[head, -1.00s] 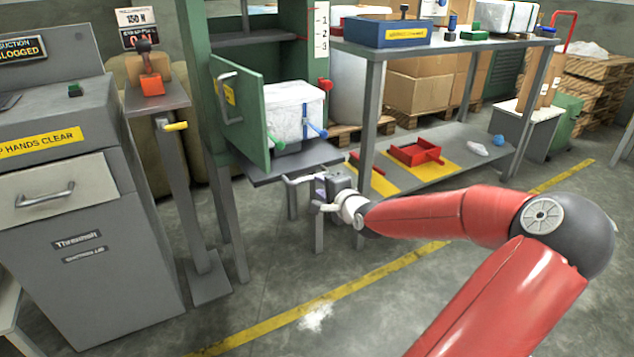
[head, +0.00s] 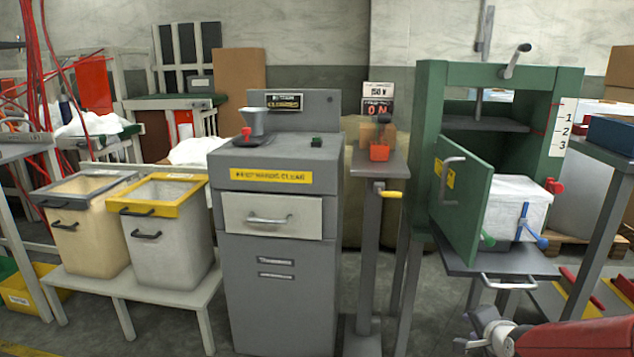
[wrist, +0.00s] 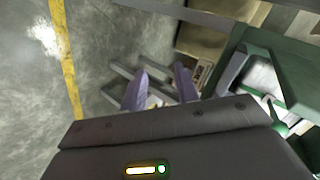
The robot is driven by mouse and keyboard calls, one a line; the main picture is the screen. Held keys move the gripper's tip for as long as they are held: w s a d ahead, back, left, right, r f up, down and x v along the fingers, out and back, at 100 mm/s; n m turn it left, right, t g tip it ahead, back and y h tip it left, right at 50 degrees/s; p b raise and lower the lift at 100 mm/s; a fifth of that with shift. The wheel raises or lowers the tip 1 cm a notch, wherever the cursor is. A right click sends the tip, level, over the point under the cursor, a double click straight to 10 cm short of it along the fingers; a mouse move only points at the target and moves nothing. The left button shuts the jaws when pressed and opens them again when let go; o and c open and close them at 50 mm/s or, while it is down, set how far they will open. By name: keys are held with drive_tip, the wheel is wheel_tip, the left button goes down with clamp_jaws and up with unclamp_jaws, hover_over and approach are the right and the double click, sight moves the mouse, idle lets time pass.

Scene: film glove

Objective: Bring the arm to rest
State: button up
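My arm shows at the lower right of the head view, with a red link and my gripper (head: 486,332) at its end. The gripper is low, in front of the grey shelf (head: 497,262) of the green press frame; the head view does not show its fingers clearly. In the wrist view the two purple fingers of my gripper (wrist: 160,88) stand apart, with nothing seen held between them. Floor and grey framework lie beyond them.
A green door (head: 462,200) stands open beside a white lidded box (head: 515,205) on the shelf. A grey cabinet (head: 275,215) with a drawer, a post stand (head: 372,260) and two bins (head: 165,240) on a bench are to the left. Open floor shows in the wrist view (wrist: 100,50).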

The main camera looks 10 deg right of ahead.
drive_tip(key=s+a+r+n+g+h, duration=0.1)
drive_tip(key=s+a+r+n+g, duration=0.1)
drive_tip(key=s+a+n, duration=0.3)
drive_tip(key=s+a+r+n+g+h, duration=0.1)
drive_tip(key=a+n+g, duration=0.2)
drive_tip(key=a, duration=0.5)
drive_tip(key=s+a+r+n+y, duration=0.1)
drive_tip(key=s+a+r+n, duration=0.2)
drive_tip(key=s+a+r, duration=0.2)
drive_tip(key=s+a+r+n+y, duration=0.2)
drive_tip(key=s+a+r+n, duration=0.2)
drive_tip(key=s+a, duration=0.4)
drive_tip(key=s, duration=0.3)
drive_tip(key=shift+s+r+y, duration=0.3)
drive_tip(key=shift+r, duration=0.05)
